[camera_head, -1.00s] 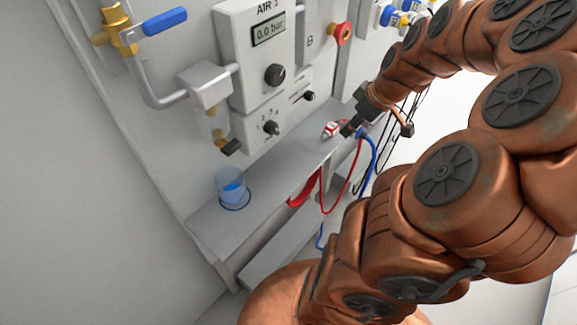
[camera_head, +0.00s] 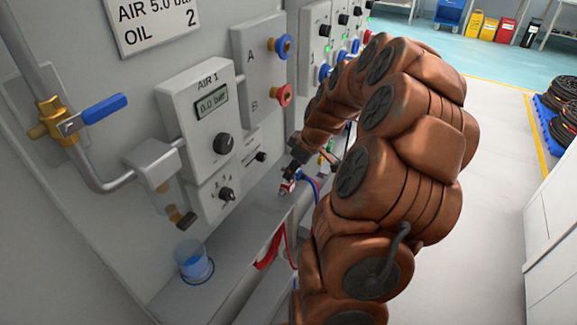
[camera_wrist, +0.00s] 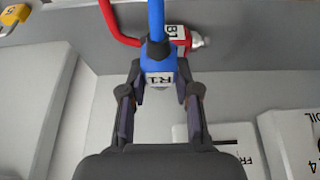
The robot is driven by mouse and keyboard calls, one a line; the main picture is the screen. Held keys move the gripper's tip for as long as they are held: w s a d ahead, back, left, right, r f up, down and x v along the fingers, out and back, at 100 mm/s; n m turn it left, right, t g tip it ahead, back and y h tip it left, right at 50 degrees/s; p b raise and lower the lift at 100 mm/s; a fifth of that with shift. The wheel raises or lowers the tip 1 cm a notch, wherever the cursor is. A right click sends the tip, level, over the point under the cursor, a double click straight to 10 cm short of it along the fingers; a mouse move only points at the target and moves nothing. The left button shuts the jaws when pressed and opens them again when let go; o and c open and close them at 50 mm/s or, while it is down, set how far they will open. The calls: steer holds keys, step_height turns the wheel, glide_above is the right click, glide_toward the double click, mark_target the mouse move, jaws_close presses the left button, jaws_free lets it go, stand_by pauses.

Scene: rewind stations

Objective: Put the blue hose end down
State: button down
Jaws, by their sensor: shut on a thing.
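The blue hose end (camera_wrist: 157,58), with a white label reading R1, sits between the fingers of my gripper (camera_wrist: 160,95) in the wrist view. My gripper is shut on it. In the head view my gripper (camera_head: 292,165) is low over the grey shelf (camera_head: 243,217), near its right end. The blue hose (camera_head: 313,184) hangs down beside it. I cannot tell whether the blue end touches the shelf. A red hose end (camera_wrist: 178,36) labelled B1 lies just beyond the blue one in the wrist view.
A clear cup with blue liquid (camera_head: 191,262) stands at the shelf's near left end. The AIR 1 panel (camera_head: 200,105) and a regulator block (camera_head: 152,160) stick out above the shelf. A red hose (camera_head: 270,250) hangs over the front edge. Bare shelf lies between cup and gripper.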

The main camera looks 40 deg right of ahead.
steer(key=shift+w+d+f+p, duration=0.1)
steer(key=shift+w+d, duration=0.45)
steer(key=shift+w, duration=0.3)
steer(key=shift+w+d+f+p, duration=0.1)
steer(key=shift+w+d, duration=0.5)
steer(key=shift+w, duration=0.2)
steer(key=shift+w+d+f+p, duration=0.1)
steer(key=shift+w+d, duration=0.45)
steer(key=shift+w, duration=0.3)
steer(key=shift+f, duration=1.7)
steer(key=shift+f, duration=0.2)
steer(key=c, duration=1.1)
jaws_free()
steer(key=shift+s, duration=0.1)
steer(key=shift+r, duration=0.15)
steer(key=shift+r+p, duration=0.2)
steer(key=shift+p, duration=0.15)
steer(key=b+v, duration=0.1)
steer(key=v, duration=1)
steer(key=shift+s+r, duration=0.15)
steer(key=shift+r, duration=0.2)
